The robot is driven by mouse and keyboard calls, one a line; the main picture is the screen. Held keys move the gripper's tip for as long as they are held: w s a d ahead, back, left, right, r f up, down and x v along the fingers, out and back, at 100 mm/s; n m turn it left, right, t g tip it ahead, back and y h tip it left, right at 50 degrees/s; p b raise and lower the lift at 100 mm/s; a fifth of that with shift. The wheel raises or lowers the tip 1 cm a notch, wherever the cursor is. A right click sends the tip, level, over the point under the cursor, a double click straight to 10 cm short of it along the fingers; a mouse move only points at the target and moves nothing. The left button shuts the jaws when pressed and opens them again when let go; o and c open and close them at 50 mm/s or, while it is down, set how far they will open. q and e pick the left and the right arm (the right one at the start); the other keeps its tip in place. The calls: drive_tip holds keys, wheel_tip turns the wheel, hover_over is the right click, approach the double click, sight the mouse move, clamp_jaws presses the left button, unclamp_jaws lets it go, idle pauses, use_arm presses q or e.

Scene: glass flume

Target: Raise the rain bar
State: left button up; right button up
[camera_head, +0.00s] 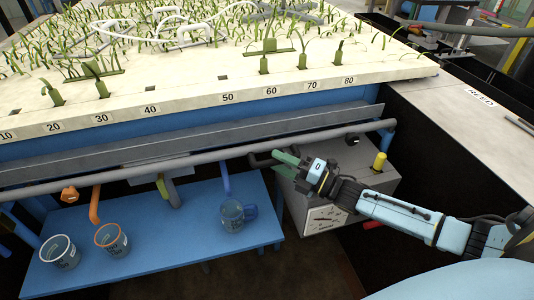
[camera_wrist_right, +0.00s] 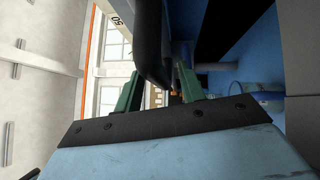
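My right gripper (camera_head: 281,163) is at the front of the plant bed, below the long grey pipe (camera_head: 220,154). Its two green fingers are apart and point left toward a dark, bent handle-like bar (camera_head: 260,161). In the right wrist view, the fingers (camera_wrist_right: 160,84) stand apart, and the dark bar (camera_wrist_right: 152,45) runs down toward the gap between them. I cannot tell whether they touch it. No part is clearly identifiable as the rain bar. My left gripper is not in view.
A blue bench (camera_head: 175,240) holds three cups, including an orange-rimmed one (camera_head: 112,240). The pale bed (camera_head: 195,85) carries green shoots and white hoses. A grey ledge (camera_head: 460,100) lies at right.

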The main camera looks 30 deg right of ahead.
drive_tip(key=shift+w+a+r, duration=0.1)
drive_tip(key=shift+w+a, duration=0.25)
drive_tip(key=shift+w, duration=0.15)
clamp_jaws()
